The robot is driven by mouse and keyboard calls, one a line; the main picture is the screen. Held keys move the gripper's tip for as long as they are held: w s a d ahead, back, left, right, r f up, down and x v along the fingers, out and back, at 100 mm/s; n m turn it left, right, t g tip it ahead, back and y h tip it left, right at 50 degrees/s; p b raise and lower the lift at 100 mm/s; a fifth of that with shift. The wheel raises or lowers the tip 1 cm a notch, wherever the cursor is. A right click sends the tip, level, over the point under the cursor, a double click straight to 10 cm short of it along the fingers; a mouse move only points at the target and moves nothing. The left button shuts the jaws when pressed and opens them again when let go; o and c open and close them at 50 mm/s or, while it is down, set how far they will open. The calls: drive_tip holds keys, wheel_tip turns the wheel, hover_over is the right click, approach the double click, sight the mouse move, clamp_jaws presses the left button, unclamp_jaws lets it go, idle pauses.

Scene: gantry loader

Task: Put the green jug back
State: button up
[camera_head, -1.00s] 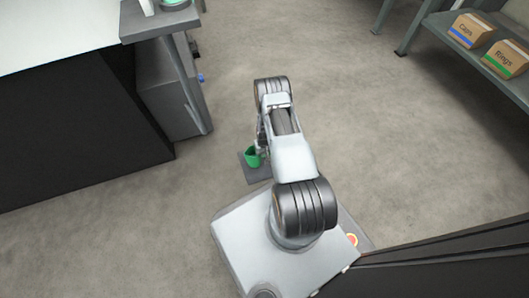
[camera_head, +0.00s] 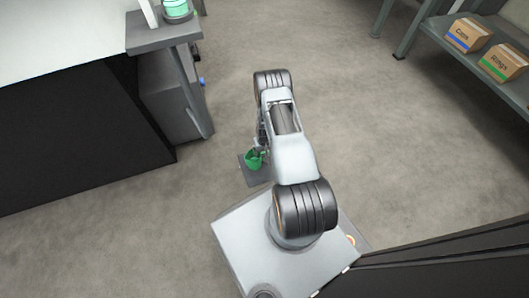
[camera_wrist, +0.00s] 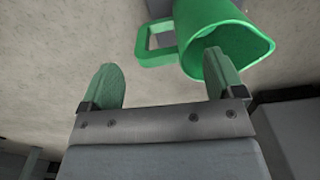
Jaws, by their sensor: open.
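The green jug (camera_head: 253,162) is beside my arm, over a small dark grey plate (camera_head: 257,181) at the edge of my base. In the wrist view the jug (camera_wrist: 225,28) is large, its open mouth facing the camera and its handle (camera_wrist: 143,45) pointing left. My gripper (camera_wrist: 165,78) is open. The right finger overlaps the jug's mouth, and the handle lies beyond the gap between the fingers. I cannot tell whether a finger touches the jug. In the head view the gripper (camera_head: 262,143) is mostly hidden by my arm.
A counter (camera_head: 60,30) with a dark front stands at left. A grey stand (camera_head: 165,38) beside it holds a green round item (camera_head: 177,9). A shelf at upper right holds labelled boxes, Cam (camera_head: 467,36) and Rings (camera_head: 505,62). The floor between is clear.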

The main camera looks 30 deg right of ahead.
wheel_tip(320, 180, up, 6)
drive_tip(key=shift+r+p, duration=0.2)
drive_tip(key=shift+p, duration=0.85)
drive_tip(key=w+a+r+n+t, duration=0.1)
drive_tip(key=a+r, duration=0.2)
drive_tip(key=r, duration=0.9)
drive_tip(key=w+a+r, duration=0.2)
drive_tip(key=a+r, duration=0.1)
drive_tip(key=r, duration=0.9)
drive_tip(key=s+a+r, duration=0.4)
drive_tip(key=s+r, duration=0.4)
drive_tip(key=r, duration=0.2)
drive_tip(key=s+a+r+n+t, duration=0.1)
drive_tip(key=s+a+r, duration=0.3)
drive_tip(key=s+r, duration=0.5)
drive_tip(key=shift+s+a+r+n+t, duration=0.3)
drive_tip(key=shift+a+r, duration=0.1)
drive_tip(key=shift+r, duration=0.3)
drive_tip(key=shift+r, duration=0.1)
